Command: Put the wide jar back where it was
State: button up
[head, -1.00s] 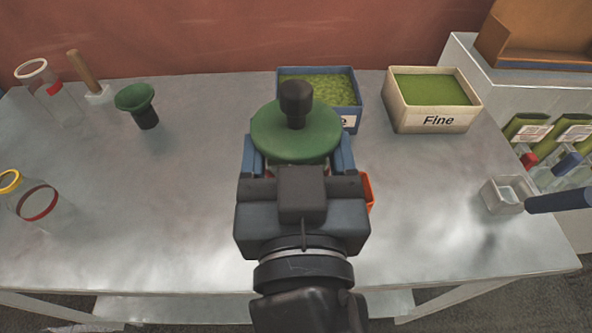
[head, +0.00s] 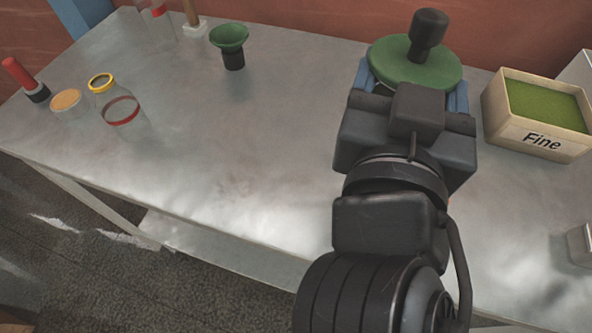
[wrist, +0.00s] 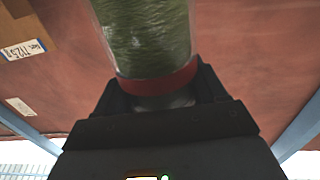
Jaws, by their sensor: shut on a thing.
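My gripper (head: 414,92) is shut on a clear jar (wrist: 150,35) with green contents and a red band, seen close up in the wrist view. In the head view a green disc with a black knob (head: 415,62) shows above the gripper; the jar itself is hidden there behind my gripper. I cannot tell for sure that this is the wide jar. An empty clear jar (head: 128,122) with a yellow rim and a red band stands on the table's left part. Another clear jar (head: 157,22) with a red band is cut by the top edge.
A cream box marked "Fine" (head: 540,139) is at the right. An orange-topped container (head: 67,100) and a red-handled tool (head: 22,76) are at the left. The table's middle is clear.

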jog(key=shift+w+d, duration=0.15)
jog(key=shift+w, duration=0.45)
jog(key=w+a+f+p, duration=0.1)
jog(key=w+a+f, duration=0.2)
jog(key=a+f, duration=0.7)
jog(key=shift+a+f+p, duration=0.35)
jog(key=shift+a+p, duration=0.05)
jog(key=shift+a, duration=0.15)
jog(key=shift+f, duration=0.2)
jog(key=o, duration=1)
jog(key=shift+r, duration=0.15)
